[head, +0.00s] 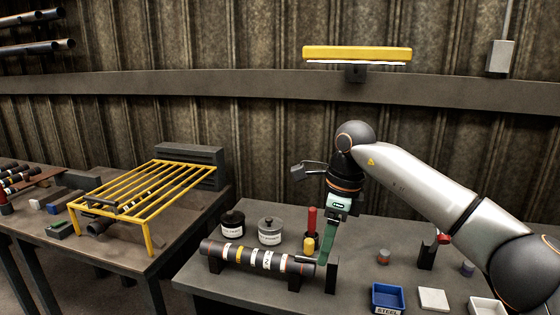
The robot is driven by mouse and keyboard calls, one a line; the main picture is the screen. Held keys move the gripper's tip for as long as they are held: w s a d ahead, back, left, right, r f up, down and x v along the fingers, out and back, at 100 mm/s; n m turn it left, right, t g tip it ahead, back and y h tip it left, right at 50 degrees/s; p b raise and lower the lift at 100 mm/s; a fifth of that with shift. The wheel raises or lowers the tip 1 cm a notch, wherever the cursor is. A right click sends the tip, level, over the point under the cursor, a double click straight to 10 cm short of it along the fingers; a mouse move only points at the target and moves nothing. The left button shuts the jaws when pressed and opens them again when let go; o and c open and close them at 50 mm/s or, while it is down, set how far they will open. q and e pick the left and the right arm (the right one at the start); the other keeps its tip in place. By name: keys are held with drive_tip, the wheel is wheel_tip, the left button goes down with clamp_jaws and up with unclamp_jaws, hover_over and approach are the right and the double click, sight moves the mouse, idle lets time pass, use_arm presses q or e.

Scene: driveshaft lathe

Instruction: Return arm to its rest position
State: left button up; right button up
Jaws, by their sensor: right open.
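My right arm (405,180) reaches in from the right over the near table. Its gripper (325,252) points down beside the right end of a dark banded shaft (232,252). The gripper is open, and its fingers show nearly edge-on as one green strip. I cannot tell whether its tips touch the shaft end or the stand there. The shaft lies level on dark supports near the front edge of the table. My left gripper is not in view.
A yellow rack (150,190) stands on the left table. A lamp (357,54) hangs above.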

drive_tip(key=s+a+f+m+y, duration=0.3)
drive_tip(key=s+a+m+y, duration=0.25)
drive_tip(key=a+y, duration=0.4)
drive_tip(key=s+a+f+m+y, duration=0.5)
drive_tip(key=a+y, duration=0.3)
drive_tip(key=a, duration=0.3)
drive_tip(key=d+f+m+t+h+p, duration=0.1)
drive_tip(key=d+f+m+t+h, duration=0.55)
drive_tip(key=m, duration=0.65)
drive_tip(key=d+f+m+t+h, duration=0.35)
drive_tip(key=d+m+t, duration=0.5)
drive_tip(key=m, duration=0.45)
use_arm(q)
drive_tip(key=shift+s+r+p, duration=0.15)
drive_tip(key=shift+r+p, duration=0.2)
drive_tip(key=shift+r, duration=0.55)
use_arm(e)
drive_tip(key=s+d+f+m+g+h, duration=0.3)
drive_tip(key=s+d+f+m, duration=0.3)
drive_tip(key=s+f, duration=0.3)
drive_tip(key=s+d+f+m+g+h, duration=0.3)
drive_tip(key=s+d+f+m, duration=0.3)
drive_tip(key=s+f, duration=0.3)
drive_tip(key=shift+s+d+f+h, duration=0.4)
drive_tip(key=shift+d+f+h, duration=0.2)
drive_tip(key=shift+f, duration=0.3)
